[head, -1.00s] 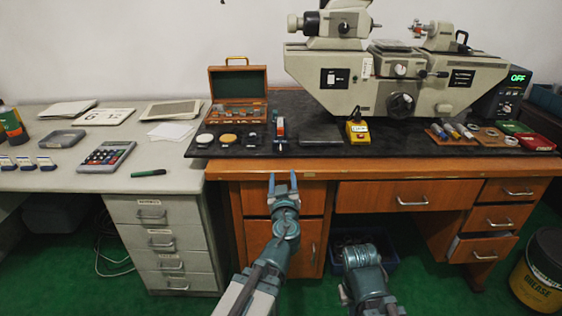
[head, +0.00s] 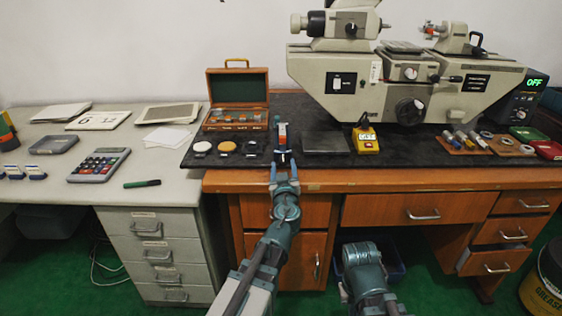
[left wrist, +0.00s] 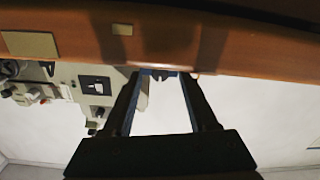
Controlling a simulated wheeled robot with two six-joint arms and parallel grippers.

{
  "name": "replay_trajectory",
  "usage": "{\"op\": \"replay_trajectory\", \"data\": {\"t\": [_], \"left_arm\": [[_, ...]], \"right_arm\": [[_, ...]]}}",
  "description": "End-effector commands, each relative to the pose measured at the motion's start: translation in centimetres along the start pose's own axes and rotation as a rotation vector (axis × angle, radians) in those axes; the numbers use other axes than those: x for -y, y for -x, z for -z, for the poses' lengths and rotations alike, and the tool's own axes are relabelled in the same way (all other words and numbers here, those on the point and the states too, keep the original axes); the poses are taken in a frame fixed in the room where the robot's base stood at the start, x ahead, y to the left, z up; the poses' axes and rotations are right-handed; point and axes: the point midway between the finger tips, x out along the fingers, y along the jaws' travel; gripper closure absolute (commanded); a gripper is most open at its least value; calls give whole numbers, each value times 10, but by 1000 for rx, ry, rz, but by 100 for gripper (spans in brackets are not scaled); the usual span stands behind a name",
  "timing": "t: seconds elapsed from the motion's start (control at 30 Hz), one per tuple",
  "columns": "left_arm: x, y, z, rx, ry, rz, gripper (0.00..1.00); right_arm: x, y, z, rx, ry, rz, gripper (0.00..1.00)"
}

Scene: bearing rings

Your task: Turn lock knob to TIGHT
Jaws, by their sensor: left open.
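A grey-beige measuring machine (head: 345,98) stands at the back right. It has a large dark round knob (head: 410,111), a pale knob (head: 410,73) and a small dark lever (head: 446,78). I cannot tell which is the lock knob, and no TIGHT marking is legible. A small upright device with red and blue parts (head: 282,131) stands on the black mat. My left gripper (head: 286,163) is open and empty at the mat's front edge, just before this device. Its spread fingers also show in the left wrist view (left wrist: 162,76). My right gripper is not visible.
A yellow button box (head: 366,143) and a dark flat plate (head: 326,143) lie right of the device. An open wooden case (head: 237,100) and several round pieces stand left. A brown tray (head: 473,143) with several cylinders lies right. The wooden desk edge (head: 400,180) runs below.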

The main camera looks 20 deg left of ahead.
Motion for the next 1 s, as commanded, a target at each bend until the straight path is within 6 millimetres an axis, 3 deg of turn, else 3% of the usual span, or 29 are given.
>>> {"op": "replay_trajectory", "data": {"t": [0.1, 0.4, 0.73, 1.0], "left_arm": [[-3, -11, 0, 0, 0, -1, 41], [-3, -13, 0, 0, 0, -1, 41], [-3, -13, 0, 0, 0, -1, 99], [-3, -12, -1, 0, -20, -1, 100]], "right_arm": [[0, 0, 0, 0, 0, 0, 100], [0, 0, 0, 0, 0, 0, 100], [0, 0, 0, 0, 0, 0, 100], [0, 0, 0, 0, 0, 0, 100]]}}
